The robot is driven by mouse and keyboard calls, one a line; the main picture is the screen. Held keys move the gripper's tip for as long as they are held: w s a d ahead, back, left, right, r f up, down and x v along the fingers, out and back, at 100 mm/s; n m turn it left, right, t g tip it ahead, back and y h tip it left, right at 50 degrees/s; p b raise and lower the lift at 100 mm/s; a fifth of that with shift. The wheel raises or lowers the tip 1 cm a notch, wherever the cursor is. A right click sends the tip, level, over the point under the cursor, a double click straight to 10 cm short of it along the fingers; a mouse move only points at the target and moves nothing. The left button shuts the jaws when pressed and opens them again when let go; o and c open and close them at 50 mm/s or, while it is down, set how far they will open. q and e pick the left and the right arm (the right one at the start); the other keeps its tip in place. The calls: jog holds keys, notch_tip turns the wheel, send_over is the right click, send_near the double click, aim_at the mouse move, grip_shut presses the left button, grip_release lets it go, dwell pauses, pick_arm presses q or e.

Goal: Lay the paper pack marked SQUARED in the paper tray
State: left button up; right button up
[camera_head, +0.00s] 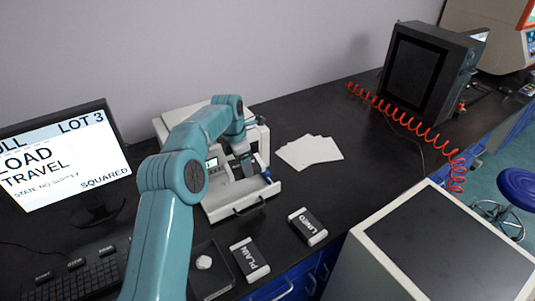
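The paper tray (268,192) is the pulled-out white drawer with a dark handle at the front of a white printer-like machine (172,122). My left gripper (252,172) is over the tray, pointing down, beside the machine's front. It is small and partly hidden by my own arm, so I cannot tell if it is open or shut, or if it holds anything. I make out no pack marked SQUARED. A pack marked PLAIN (250,259) and another with a label like LIMITO (308,227) lie on the black bench (330,185). My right gripper is not in view.
Loose white sheets (309,151) lie right of the machine. A dark tray (212,281) holds a white round piece (204,262). A large box (440,250) stands front right; a red coiled hose (405,118) lies behind.

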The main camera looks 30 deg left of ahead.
pick_arm(q)
jog(key=shift+n, duration=0.7)
jog(key=shift+s+a+f+b, duration=0.35)
jog(key=shift+s+a+f, duration=0.55)
jog(key=shift+f, duration=0.7)
jog(key=shift+s+a+f+b, duration=0.3)
jog(key=shift+s+a+f, duration=0.15)
jog(key=shift+a+f, duration=0.95)
jog(key=shift+s+a+f+b, duration=0.35)
jog(key=shift+s+a+f, duration=0.4)
jog(key=shift+f, duration=1.05)
jog(key=shift+w, duration=0.1)
jog(key=o, duration=1.1)
jog(key=shift+o, duration=0.2)
jog(key=shift+r, duration=0.1)
